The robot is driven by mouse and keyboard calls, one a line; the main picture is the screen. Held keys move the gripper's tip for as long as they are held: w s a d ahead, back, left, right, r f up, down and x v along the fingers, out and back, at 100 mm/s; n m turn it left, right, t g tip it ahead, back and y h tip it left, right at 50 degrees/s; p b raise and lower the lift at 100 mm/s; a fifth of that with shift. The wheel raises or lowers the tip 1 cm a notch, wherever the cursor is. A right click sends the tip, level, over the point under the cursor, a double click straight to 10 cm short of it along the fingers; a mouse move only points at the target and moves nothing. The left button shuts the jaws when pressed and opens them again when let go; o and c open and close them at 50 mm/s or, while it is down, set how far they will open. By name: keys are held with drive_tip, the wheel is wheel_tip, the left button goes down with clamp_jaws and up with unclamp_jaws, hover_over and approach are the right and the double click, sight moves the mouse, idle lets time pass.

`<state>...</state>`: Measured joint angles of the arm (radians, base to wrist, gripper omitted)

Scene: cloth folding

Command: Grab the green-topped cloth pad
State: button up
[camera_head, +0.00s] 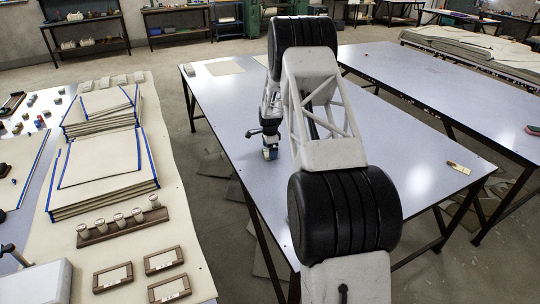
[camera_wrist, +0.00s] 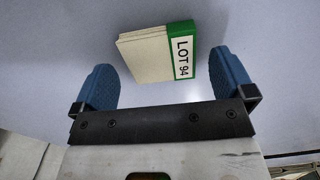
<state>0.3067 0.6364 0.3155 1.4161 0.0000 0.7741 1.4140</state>
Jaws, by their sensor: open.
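The green-topped cloth pad (camera_wrist: 146,55) shows in the wrist view as a cream block with a green end and a white label reading "LOT 94". It lies on the pale table, ahead of and between the two blue fingertips of my gripper (camera_wrist: 164,80). The fingers are wide apart, and the pad touches neither as far as I can see. In the head view my gripper (camera_head: 270,153) is low over the left part of the middle table (camera_head: 400,160). The pad is not clearly visible there, mostly hidden by the gripper and arm.
A flat cream sheet (camera_head: 225,68) lies at the table's far left corner. A small yellowish block (camera_head: 459,167) lies near its right edge. Stacked cloths (camera_head: 100,165) with blue edges sit on the left bench. The table around my gripper is clear.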

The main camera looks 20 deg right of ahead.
drive_tip(key=shift+f, duration=0.75)
drive_tip(key=c, duration=0.9)
drive_tip(key=shift+r, duration=0.15)
drive_tip(key=shift+r, duration=0.75)
wheel_tip(320, 180, up, 2)
drive_tip(key=shift+s, duration=0.1)
drive_tip(key=s+a, duration=0.1)
drive_tip(key=s, duration=0.4)
drive_tip(key=s+a+r, duration=0.1)
drive_tip(key=s+a, duration=0.1)
drive_tip(key=s, duration=0.3)
drive_tip(key=s+a, duration=0.1)
drive_tip(key=s, duration=0.4)
drive_tip(key=shift+a+r, duration=0.15)
drive_tip(key=shift+a, duration=0.25)
